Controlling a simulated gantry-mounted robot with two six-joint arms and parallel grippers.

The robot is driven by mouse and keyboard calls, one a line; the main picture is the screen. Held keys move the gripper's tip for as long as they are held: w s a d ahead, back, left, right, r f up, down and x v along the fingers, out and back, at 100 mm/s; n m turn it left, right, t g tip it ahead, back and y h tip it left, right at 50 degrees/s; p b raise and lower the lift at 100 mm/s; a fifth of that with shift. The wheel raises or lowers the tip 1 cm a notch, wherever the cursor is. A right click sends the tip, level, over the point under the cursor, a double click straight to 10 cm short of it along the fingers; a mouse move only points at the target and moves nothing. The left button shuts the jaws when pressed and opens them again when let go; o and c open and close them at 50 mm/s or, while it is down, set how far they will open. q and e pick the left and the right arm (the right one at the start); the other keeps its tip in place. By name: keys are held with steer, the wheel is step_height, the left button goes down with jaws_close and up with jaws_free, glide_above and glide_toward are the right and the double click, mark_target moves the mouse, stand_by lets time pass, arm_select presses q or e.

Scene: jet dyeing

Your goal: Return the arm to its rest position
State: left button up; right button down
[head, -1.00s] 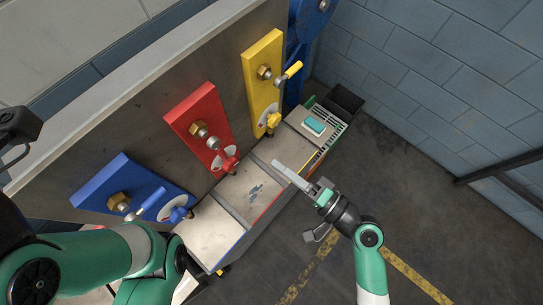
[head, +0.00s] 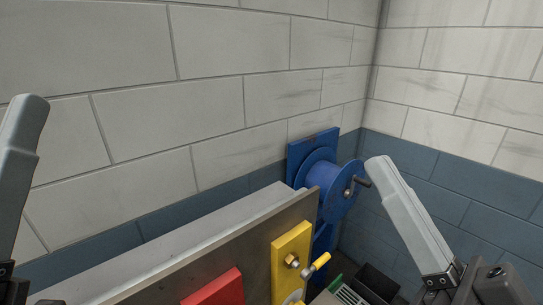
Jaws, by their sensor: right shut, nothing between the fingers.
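My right gripper (head: 382,172) is at the right of the head view. Its long grey fingers point up and to the left, shut with nothing between them, and its tip appears just right of the blue reel's crank in the picture. My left gripper (head: 30,108) is at the left edge, pointing up in front of the pale wall. Only a grey finger and a bit of dark mount show, so I cannot tell whether it is open. Most of both arms is out of the picture.
A grey metal panel (head: 225,246) crosses the lower middle, with a yellow plate and valve lever (head: 287,262) and a red plate (head: 218,289). A blue reel (head: 328,186) with a crank stands behind. A dark bin (head: 377,282) is at the bottom. Block walls close the back.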

steer(key=s+d+r+m+t+h, duration=0.1)
steer(key=s+d+r+t+h, duration=0.3)
steer(key=d+r+t+h, duration=0.25)
step_height(320, 180, up, 19)
steer(key=d+g+h+p, duration=0.1)
steer(key=g+h+p, duration=0.15)
steer(key=p, duration=1.65)
step_height(320, 180, down, 32)
steer(key=t+b, duration=0.1)
steer(key=b, duration=3)
steer(key=shift+m+b, duration=0.3)
